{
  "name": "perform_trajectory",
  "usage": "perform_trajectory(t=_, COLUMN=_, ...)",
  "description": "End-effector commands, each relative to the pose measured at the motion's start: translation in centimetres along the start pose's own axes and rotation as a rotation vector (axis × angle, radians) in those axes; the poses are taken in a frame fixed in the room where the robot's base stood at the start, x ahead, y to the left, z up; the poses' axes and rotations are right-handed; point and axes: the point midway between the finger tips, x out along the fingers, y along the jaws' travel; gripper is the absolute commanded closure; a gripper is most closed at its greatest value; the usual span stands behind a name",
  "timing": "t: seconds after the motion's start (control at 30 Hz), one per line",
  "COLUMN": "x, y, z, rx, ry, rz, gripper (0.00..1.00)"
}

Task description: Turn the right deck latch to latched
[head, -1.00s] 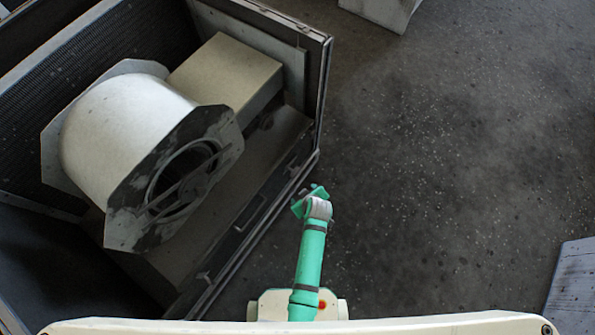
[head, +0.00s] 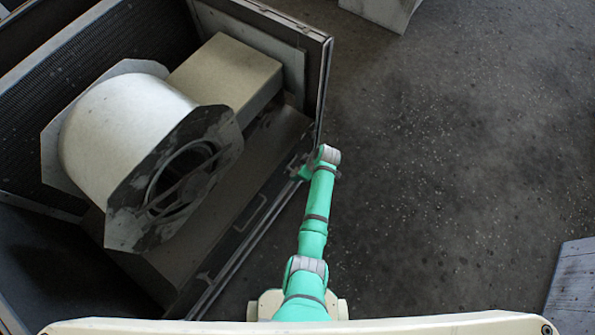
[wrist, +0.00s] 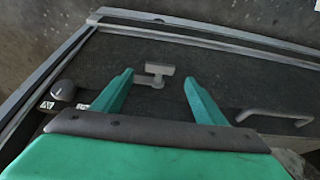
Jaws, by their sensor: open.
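In the wrist view, a small pale grey T-shaped latch (wrist: 158,70) stands on the dark deck, apparently the right deck latch. Its crossbar lies roughly across the picture, and a short arm reaches left from its base. My gripper (wrist: 157,80) is open, with one green finger to each side of the latch; no contact shows. In the head view my gripper (head: 303,170) is over the front edge of the blower housing (head: 327,85), near its right corner. The latch cannot be made out there.
In the wrist view a round grey knob (wrist: 63,90) with small labels is left of the fingers, and a bar handle (wrist: 280,119) is to the right. A raised rim (wrist: 190,38) runs beyond the latch. The blower drum (head: 120,125) fills the housing's middle.

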Motion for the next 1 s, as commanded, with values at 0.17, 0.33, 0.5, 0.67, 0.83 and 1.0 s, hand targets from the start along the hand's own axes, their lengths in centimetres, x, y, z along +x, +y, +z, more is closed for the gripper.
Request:
perform_trajectory(t=0.17, x=2.8, y=-0.1, z=0.0, rx=0.000, ry=-0.001, rz=-0.003, gripper=0.34)
perform_trajectory(t=0.33, x=4.5, y=0.0, z=0.0, rx=0.000, ry=-0.001, rz=-0.001, gripper=0.34)
perform_trajectory(t=0.5, x=5.2, y=0.0, z=0.0, rx=0.000, ry=0.000, rz=0.000, gripper=0.34)
perform_trajectory(t=0.67, x=5.4, y=0.0, z=0.0, rx=0.000, ry=0.000, rz=0.000, gripper=0.34)
perform_trajectory(t=0.83, x=5.4, y=0.0, z=0.0, rx=0.000, ry=0.000, rz=0.000, gripper=0.39)
perform_trajectory(t=1.0, x=5.4, y=-0.1, z=0.0, rx=0.001, ry=0.000, rz=0.000, gripper=0.80)
